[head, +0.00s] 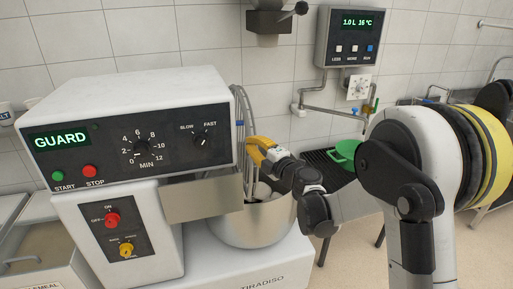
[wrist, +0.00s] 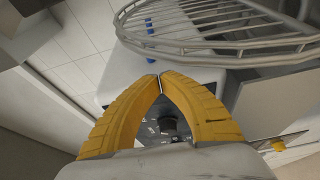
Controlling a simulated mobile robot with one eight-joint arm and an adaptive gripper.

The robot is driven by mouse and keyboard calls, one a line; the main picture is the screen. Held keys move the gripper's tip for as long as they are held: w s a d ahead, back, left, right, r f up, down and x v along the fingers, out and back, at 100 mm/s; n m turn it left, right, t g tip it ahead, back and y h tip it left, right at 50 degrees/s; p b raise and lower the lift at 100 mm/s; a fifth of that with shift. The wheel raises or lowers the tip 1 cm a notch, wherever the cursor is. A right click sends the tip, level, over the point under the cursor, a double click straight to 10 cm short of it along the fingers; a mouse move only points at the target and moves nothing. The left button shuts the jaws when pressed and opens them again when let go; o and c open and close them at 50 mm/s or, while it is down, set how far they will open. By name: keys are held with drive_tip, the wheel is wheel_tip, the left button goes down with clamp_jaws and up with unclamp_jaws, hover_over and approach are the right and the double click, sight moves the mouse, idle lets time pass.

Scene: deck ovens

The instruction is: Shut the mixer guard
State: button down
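The mixer (head: 150,120) stands at the left in the head view, with its display reading GUARD. Its wire guard (head: 238,100) stands raised, seen nearly edge-on, at the right side of the mixer head above the steel bowl (head: 250,228). The guard's curved wires also cross the top right of the wrist view (wrist: 225,45). My gripper (head: 252,143) is beside the guard, above the bowl. In the wrist view its yellow fingertips (wrist: 160,79) meet with nothing visible between them. Contact with the guard cannot be told. A blue band (head: 239,123) shows by the guard.
A control box (head: 352,38) with a tap pipe (head: 330,109) is on the tiled wall. A green round item (head: 345,151) lies on a dark rack right of the mixer, partly behind my arm. Bins (head: 45,245) stand at the left. Open floor shows at the lower right.

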drive_tip(key=b+x, duration=0.1)
drive_tip(key=x, duration=0.4)
drive_tip(key=shift+w, duration=0.15)
